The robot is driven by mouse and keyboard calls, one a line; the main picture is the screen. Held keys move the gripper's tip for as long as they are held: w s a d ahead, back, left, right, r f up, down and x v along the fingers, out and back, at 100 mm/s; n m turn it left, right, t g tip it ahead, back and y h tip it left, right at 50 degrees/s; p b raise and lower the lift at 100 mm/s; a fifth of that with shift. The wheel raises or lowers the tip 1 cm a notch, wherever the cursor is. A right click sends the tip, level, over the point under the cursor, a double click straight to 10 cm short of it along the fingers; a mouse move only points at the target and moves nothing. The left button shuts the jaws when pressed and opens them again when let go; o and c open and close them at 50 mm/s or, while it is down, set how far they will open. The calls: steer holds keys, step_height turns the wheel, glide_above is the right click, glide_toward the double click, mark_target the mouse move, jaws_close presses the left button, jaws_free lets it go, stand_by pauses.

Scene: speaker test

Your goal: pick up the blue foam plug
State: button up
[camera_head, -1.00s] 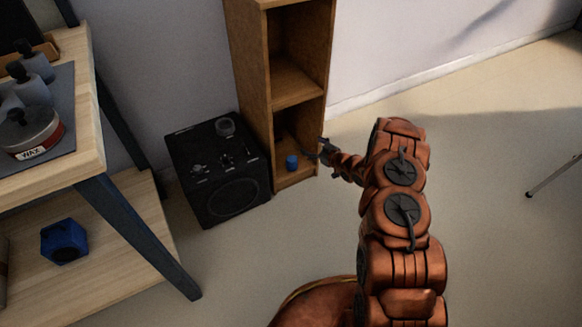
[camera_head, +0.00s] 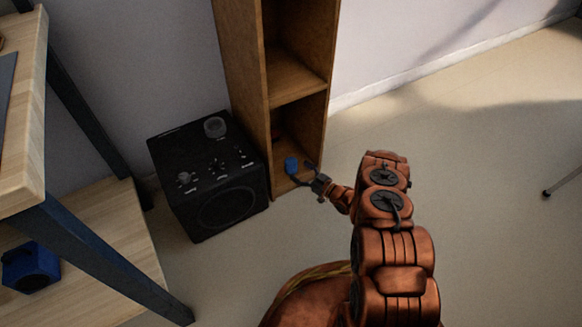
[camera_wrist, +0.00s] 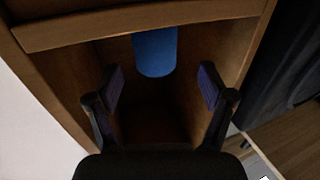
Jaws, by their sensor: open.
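The blue foam plug (camera_head: 291,165) is a small blue cylinder in the lowest compartment of the narrow wooden shelf (camera_head: 243,75), near its open front. In the wrist view the plug (camera_wrist: 155,52) shows beyond the fingertips, lined up with the gap between them; a wooden edge cuts off its upper end in the picture. My gripper (camera_head: 299,170) is at the compartment's front, beside the plug. In the wrist view my gripper (camera_wrist: 160,82) has its two fingers wide apart with nothing between them.
A black speaker (camera_head: 208,177) with knobs stands just left of the shelf. A wooden workbench (camera_head: 95,262) with dark legs is at the left, with a blue box (camera_head: 30,268) on its lower board. The floor (camera_head: 470,220) to the right is mostly clear.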

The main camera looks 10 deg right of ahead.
mark_target(296, 167)
steer(key=b+x, duration=0.1)
steer(key=x, duration=0.1)
steer(key=b+x, duration=0.2)
steer(key=shift+w+f, duration=0.25)
steer(key=shift+w, duration=0.2)
steer(key=shift+w+a+r, duration=0.15)
steer(key=shift+w+a, duration=0.05)
steer(key=c, duration=0.8)
